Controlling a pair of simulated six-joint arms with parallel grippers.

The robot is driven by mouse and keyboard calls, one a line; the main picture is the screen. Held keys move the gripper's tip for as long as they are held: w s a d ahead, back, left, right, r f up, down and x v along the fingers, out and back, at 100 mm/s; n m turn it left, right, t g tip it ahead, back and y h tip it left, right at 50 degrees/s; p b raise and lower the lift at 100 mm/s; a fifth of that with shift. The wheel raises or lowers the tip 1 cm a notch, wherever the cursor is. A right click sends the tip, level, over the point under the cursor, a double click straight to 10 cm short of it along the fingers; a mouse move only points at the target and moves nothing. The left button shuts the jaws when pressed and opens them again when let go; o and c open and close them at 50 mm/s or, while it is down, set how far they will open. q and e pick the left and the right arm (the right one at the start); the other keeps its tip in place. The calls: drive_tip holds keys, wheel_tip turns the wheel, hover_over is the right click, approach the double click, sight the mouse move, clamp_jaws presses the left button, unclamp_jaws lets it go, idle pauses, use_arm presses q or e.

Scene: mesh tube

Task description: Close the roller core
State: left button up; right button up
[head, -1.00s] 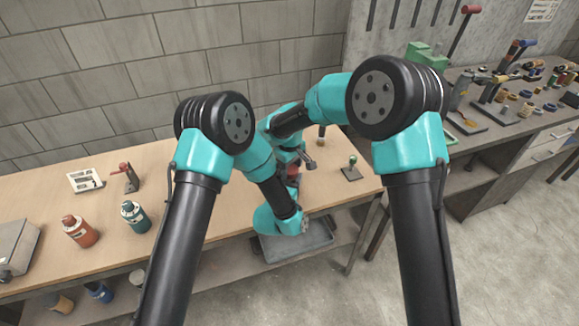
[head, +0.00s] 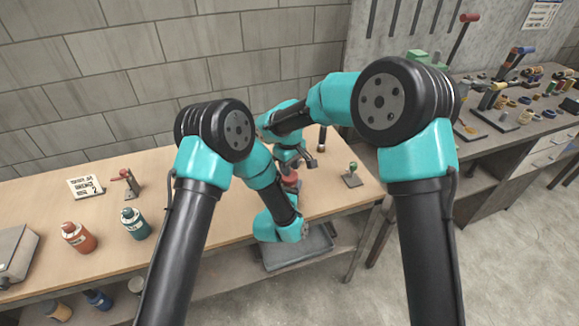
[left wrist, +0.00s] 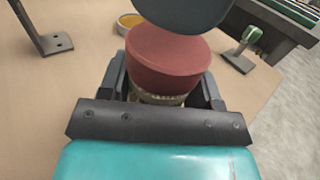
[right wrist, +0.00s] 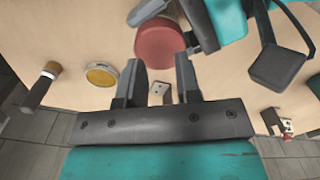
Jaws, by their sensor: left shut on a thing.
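A red round-topped piece (left wrist: 168,58) with a pale band below it sits between the fingers of my left gripper (left wrist: 168,85), which is shut on it. The red piece also shows in the head view (head: 291,180) near the table's front edge and in the right wrist view (right wrist: 160,42). My right gripper (right wrist: 161,68) is open and empty, with the red piece just beyond its fingertips. I cannot tell whether they touch. A yellow disc with a pale rim (right wrist: 102,75) lies on the table, left of the right gripper. A dark round part overhangs the red piece in the left wrist view.
A green-topped stand (head: 352,175) is at the table's right. A dark cylinder with a tan band (right wrist: 40,85) stands near an edge. Orange (head: 76,237) and teal (head: 135,224) bottles and a red-handled tool (head: 127,181) are at the left. A grey tray (head: 298,250) lies below.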

drive_tip(key=shift+c, duration=1.1)
drive_tip(key=shift+f, duration=1.1)
use_arm(q)
drive_tip(key=shift+r, duration=0.1)
use_arm(e)
drive_tip(key=shift+r, duration=2.05)
